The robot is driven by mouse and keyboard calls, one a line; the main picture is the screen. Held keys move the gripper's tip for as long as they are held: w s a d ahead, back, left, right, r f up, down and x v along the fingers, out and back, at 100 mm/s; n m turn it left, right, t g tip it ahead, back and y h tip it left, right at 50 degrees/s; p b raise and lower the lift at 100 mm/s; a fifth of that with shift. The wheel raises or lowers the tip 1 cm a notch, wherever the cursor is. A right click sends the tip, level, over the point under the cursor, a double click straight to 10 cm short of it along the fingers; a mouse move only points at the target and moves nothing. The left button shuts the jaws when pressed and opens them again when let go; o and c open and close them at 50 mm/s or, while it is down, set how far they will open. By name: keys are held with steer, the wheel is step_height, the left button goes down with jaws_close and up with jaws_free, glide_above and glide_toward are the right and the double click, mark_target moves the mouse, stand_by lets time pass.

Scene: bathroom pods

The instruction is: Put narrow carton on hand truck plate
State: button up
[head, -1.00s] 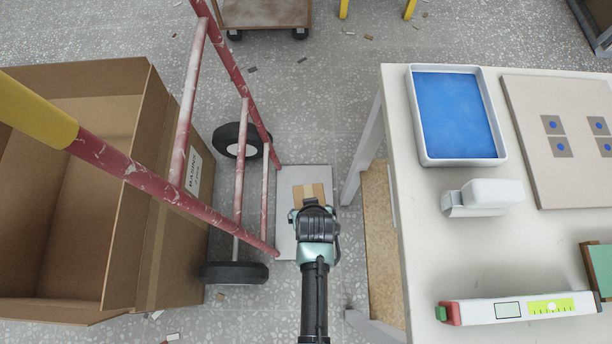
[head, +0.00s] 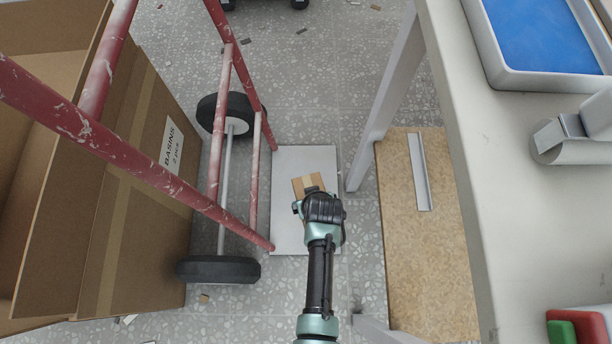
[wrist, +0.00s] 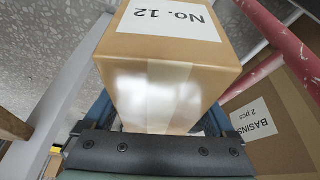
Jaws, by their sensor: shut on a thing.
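The narrow carton (head: 311,183) is brown with a paler tape strip. In the wrist view the carton (wrist: 165,85) fills the middle, with a white label reading "No. 12". My gripper (head: 318,193) is shut on it, with a jaw on each side in the wrist view (wrist: 160,125). The hand truck plate (head: 290,160) is a flat light grey sheet at the foot of the red hand truck (head: 180,185). In the head view the carton and gripper are over the plate. I cannot tell whether the carton touches it; my gripper hides its near part.
A large open box (head: 145,190) labelled "BASINS 2 pcs" stands left of the hand truck. The truck's black wheels (head: 222,270) sit left of the plate. A white table (head: 490,150) with a lower wooden shelf (head: 425,270) stands close on the right.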

steer(key=shift+n+y, duration=0.5)
steer(key=shift+n, duration=0.3)
steer(key=w+f+b, duration=0.1)
steer(key=f+b, duration=0.7)
steer(key=f, duration=0.2)
steer(key=a+f+b, duration=0.1)
steer(key=f+b, duration=0.7)
steer(key=f, duration=0.1)
steer(key=w+f+b, duration=0.1)
steer(key=f+b, duration=0.8)
steer(key=f, duration=0.1)
steer(key=shift+w+a+f, duration=0.35)
steer(key=shift+a, duration=0.05)
steer(key=shift+f, duration=0.2)
steer(key=o, duration=1.6)
steer(key=shift+r, duration=0.1)
steer(key=shift+s+r, duration=0.1)
steer(key=shift+r, duration=0.15)
steer(key=p+v, duration=1)
steer(key=v, duration=0.1)
steer(key=shift+s+r, duration=0.15)
steer(key=shift+r, duration=0.2)
